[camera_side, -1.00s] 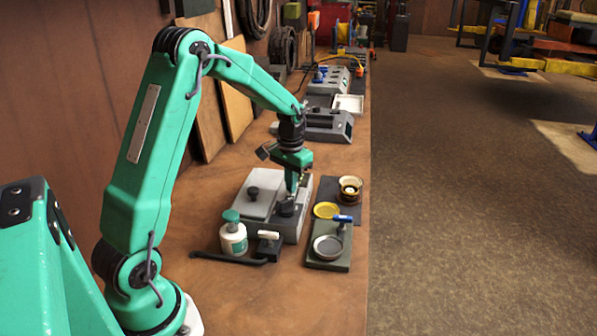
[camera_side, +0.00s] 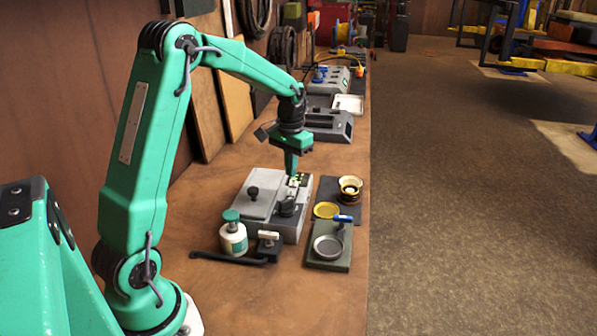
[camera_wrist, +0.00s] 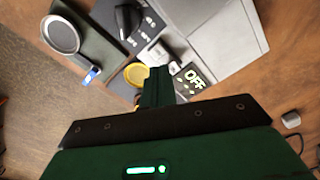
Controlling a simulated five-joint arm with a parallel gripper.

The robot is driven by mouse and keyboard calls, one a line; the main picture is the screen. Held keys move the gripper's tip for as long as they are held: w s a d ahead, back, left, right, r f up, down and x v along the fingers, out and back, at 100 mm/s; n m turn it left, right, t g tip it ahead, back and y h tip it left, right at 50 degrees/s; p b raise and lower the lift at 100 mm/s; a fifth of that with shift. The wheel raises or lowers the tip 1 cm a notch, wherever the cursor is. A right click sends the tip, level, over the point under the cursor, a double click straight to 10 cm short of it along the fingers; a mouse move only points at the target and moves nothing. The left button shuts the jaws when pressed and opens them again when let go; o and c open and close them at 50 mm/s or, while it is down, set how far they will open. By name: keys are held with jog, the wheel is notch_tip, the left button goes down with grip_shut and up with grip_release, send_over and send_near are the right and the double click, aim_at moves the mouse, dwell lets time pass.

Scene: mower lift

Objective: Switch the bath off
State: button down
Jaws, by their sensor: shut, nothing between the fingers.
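The bath (camera_side: 240,211) is a grey box with a pale lid and a black lid knob (camera_side: 252,191). A dark dial (camera_side: 287,208) stands on its right-hand panel; the dial also shows in the wrist view (camera_wrist: 126,18). The lit display (camera_wrist: 193,78) on the panel reads OFF. A small pale part (camera_wrist: 154,52), perhaps a switch, sits beside the display near my fingertips. My gripper (camera_side: 291,173) is shut and empty, pointing down over the far part of the panel. In the wrist view its fingers (camera_wrist: 158,72) partly hide the panel; contact cannot be told.
A white bottle with a green cap (camera_side: 233,236) and a black block with a pale handle (camera_side: 268,244) stand in front. To the right are a metal dish (camera_side: 328,247), a yellow dish (camera_side: 326,210) and a small pot (camera_side: 350,188). Grey equipment (camera_side: 327,125) stands behind.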

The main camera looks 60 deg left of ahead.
jog(key=shift+r, duration=1.05)
jog(key=shift+r, duration=0.15)
notch_tip(320, 180, up, 15)
dwell(2.6)
jog(key=shift+r, duration=0.1)
jog(key=d, duration=1.7)
jog(key=shift+w, duration=0.3)
dwell(0.7)
jog(key=shift+s, duration=0.15)
